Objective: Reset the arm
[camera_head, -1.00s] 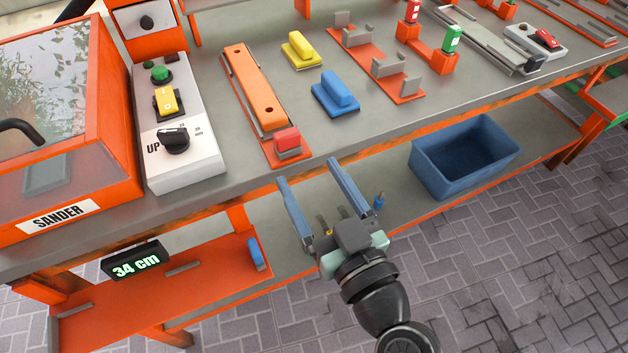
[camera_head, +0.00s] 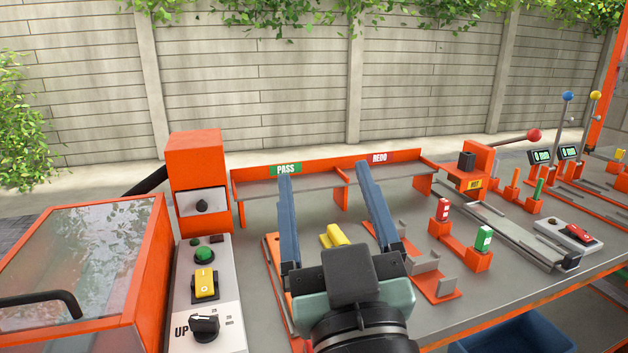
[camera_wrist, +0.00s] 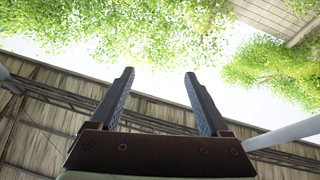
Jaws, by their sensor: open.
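My gripper (camera_head: 324,175) is open and empty, with its two long blue-grey fingers pointing up above the workbench in the head view.
The sander box (camera_head: 90,260) and the switch panel (camera_head: 206,290) stand at the left. The shelf marked PASS and REDO (camera_head: 320,180) runs along the back. Red and green blocks, levers and a slide (camera_head: 510,228) are at the right. A blue bin (camera_head: 515,335) sits below.

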